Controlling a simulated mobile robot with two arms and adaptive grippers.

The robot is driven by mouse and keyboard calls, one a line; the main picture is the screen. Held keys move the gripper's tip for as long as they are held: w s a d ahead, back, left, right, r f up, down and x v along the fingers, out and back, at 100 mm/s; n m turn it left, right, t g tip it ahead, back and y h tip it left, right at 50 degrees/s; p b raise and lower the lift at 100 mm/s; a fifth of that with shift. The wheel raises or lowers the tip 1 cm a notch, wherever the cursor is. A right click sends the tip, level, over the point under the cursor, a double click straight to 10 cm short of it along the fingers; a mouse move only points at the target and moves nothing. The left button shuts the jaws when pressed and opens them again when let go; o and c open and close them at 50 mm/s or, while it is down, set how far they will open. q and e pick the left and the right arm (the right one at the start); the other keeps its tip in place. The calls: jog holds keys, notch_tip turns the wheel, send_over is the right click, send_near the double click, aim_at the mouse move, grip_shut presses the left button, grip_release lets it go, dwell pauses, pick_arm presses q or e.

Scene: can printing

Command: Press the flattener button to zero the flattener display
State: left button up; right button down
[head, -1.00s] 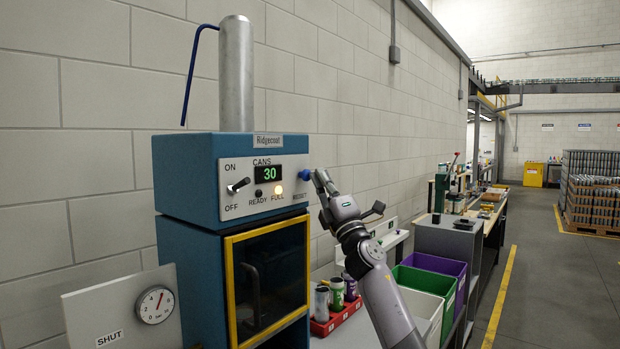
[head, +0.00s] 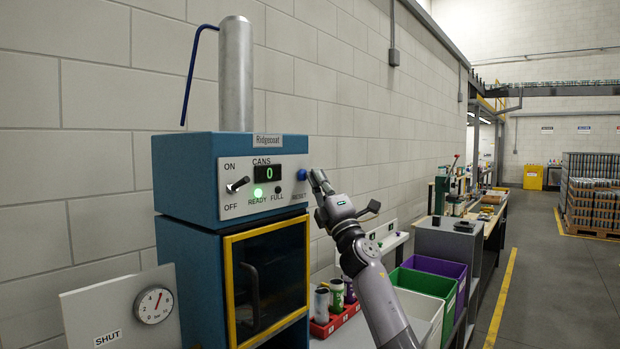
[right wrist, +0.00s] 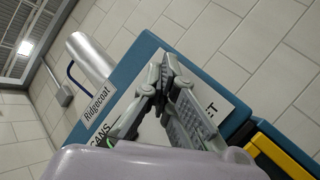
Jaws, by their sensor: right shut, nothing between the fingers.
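The blue machine (head: 183,165) labelled "Ridgecoat" stands left of centre in the head view. Its white panel (head: 237,206) has a CANS display (head: 268,172) reading a green 0. The READY light (head: 258,192) glows green and the FULL light is dark. The blue RESET button (head: 302,175) sticks out at the panel's right end. My right gripper (head: 318,180) is shut and empty, just right of the button; a small gap seems to separate them. In the right wrist view its fingers (right wrist: 167,78) hide the button. My left gripper is out of view.
A gauge plate (head: 115,305) marked SHUT stands at lower left. A red tray (head: 338,321) of cans sits beneath my right arm. White, green and purple bins (head: 440,270) stand to the right. A clear aisle lies farther right.

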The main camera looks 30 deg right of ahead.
dwell(0.4)
jog(key=shift+s+d+p, duration=0.2)
jog(key=shift+s+p, duration=0.25)
jog(key=shift+s, duration=0.1)
jog(key=shift+s+d+p, duration=0.15)
jog(key=shift+s+p, duration=0.3)
jog(key=shift+s, duration=0.1)
jog(key=s, duration=0.1)
jog(key=s+d+p, duration=0.1)
jog(key=s, duration=0.1)
jog(key=s+d+p, duration=0.1)
jog(key=shift+s, duration=0.35)
jog(key=shift+f, duration=0.1)
dwell(0.3)
